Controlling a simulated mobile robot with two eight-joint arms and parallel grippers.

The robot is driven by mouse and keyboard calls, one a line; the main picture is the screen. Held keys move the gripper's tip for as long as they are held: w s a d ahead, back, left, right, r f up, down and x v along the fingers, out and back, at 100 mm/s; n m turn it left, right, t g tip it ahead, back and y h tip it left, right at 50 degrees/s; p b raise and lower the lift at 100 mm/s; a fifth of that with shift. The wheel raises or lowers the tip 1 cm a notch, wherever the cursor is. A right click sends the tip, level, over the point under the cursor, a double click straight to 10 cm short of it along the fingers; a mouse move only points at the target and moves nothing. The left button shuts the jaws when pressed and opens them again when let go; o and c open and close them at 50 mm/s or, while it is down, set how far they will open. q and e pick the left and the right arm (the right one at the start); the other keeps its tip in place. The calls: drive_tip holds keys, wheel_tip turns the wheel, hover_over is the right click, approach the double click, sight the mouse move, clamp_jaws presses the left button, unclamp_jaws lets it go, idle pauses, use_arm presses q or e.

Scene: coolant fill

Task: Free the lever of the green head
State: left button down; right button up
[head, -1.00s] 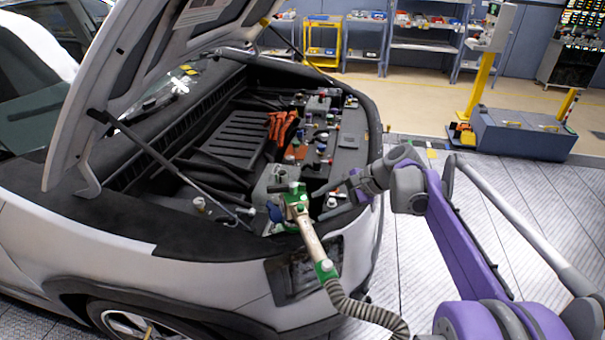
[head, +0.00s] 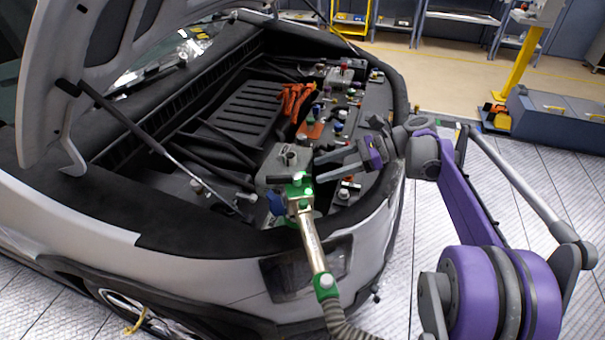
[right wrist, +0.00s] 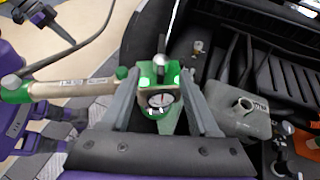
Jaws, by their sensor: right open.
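The green head (head: 299,191) tops a metal pipe at the front edge of the open engine bay. In the right wrist view the head (right wrist: 158,98) carries a round gauge and lies between the two fingers, farther out, with a gap on each side. A dark lever-like bar (right wrist: 161,45) with a metal joint stands up from it; it is small and partly unclear. My right gripper (head: 316,168) is open and empty, just above and right of the head. It also fills the lower middle of the wrist view (right wrist: 165,108).
A grey tank (right wrist: 240,118) with an open neck stands beside the head. The raised hood (head: 90,75) and its strut (head: 140,135) are at left. A ribbed hose (head: 343,328) hangs from the pipe. Several small coloured caps and orange cables crowd the bay.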

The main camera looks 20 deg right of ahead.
sight(303, 175)
drive_tip(key=x, duration=0.6)
drive_tip(key=shift+w+a, duration=0.15)
drive_tip(key=shift+c, duration=0.2)
clamp_jaws()
idle(1.1)
